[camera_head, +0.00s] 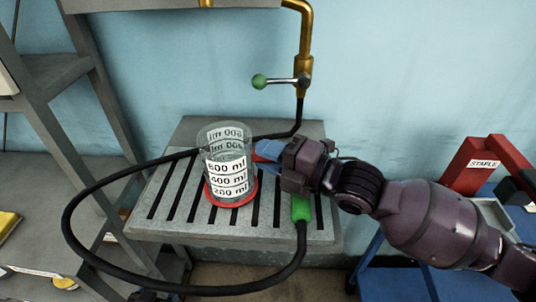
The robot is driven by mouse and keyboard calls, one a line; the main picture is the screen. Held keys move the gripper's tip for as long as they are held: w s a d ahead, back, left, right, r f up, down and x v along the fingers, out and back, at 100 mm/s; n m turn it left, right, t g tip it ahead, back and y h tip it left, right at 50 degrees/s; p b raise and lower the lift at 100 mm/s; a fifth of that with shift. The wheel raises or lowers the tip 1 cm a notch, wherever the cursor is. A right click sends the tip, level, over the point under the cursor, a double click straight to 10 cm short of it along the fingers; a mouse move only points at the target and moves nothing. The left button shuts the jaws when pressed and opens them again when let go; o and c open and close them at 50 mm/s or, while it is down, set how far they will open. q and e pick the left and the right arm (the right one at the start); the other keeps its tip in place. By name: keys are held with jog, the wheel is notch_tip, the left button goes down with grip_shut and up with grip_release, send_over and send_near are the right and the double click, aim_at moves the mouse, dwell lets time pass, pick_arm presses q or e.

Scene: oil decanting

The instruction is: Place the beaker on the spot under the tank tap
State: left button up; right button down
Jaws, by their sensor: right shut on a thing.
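The clear beaker (228,165) with white volume labels stands upright at the middle of the slatted grey bench (165,228). Its base is over the red round spot (234,203), whose rim shows around it; I cannot tell if it touches. My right gripper (266,151) comes in from the right and is shut at the beaker's right side; the exact contact is hidden. The brass tap pipe (305,35) with a green-knobbed lever (259,81) is above and behind, to the right. A dark part at the bottom edge may be my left gripper (145,295); its fingers cannot be made out.
A black hose (68,222) loops around the bench front to a green-handled end (301,208) below my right gripper. Grey shelving (60,75) stands at the left. A red holder (475,160) labelled STAPLE is at the right. The bench's front left slats are clear.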

jog(key=shift+f, duration=0.4)
jog(key=c, duration=1)
grip_release()
jog(key=shift+d+r, duration=0.1)
jog(key=shift+r, duration=0.1)
jog(key=b+v, duration=0.1)
jog(key=v, duration=0.9)
jog(key=shift+d, duration=0.15)
jog(key=shift+v, duration=0.8)
jog(key=shift+s+r, duration=0.1)
jog(key=shift+s, duration=0.05)
